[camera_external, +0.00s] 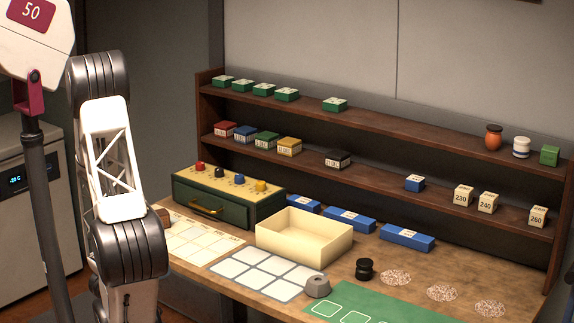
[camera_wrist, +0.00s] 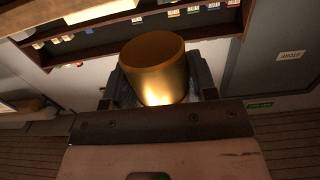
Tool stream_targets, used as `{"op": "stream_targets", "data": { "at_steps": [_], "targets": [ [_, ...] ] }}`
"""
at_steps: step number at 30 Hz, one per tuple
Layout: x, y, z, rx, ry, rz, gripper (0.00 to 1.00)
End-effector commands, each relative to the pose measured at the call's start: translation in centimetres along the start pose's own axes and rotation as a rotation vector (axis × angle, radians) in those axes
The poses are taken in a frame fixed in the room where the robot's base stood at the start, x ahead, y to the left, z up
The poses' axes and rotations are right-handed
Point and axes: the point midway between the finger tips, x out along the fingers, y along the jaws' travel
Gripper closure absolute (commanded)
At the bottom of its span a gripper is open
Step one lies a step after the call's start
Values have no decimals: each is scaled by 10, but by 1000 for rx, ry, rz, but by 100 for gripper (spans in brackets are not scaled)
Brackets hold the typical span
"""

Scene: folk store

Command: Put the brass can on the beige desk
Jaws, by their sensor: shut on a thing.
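The brass can (camera_wrist: 153,70) is a shiny golden cylinder in the middle of the wrist view. My gripper (camera_wrist: 160,84) is shut on it, with a dark finger at each side. The can is held in the air, with the floor and furniture visible beyond it. The beige desk (camera_external: 447,265) is a tan worktop in the external view, carrying several objects. In the external view my arm stands at the left, near the desk's left end. My gripper and the can do not show there.
On the desk are a green drawer box (camera_external: 222,214), a cream tray (camera_external: 330,251), a white-squared card (camera_external: 265,272), a grey weight (camera_external: 317,287), a black knob (camera_external: 364,268) and a green mat (camera_external: 375,308). A two-tier shelf (camera_external: 400,180) stands behind. Some right-hand desk surface is bare.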

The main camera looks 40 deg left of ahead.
Motion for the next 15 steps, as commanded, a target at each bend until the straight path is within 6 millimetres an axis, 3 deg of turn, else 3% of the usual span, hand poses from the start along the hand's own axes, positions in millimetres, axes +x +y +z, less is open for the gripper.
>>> {"op": "stream_targets", "data": {
  "at_steps": [15],
  "targets": [
    [27, 1, -1, 0, 0, 4, 75]
  ]
}}
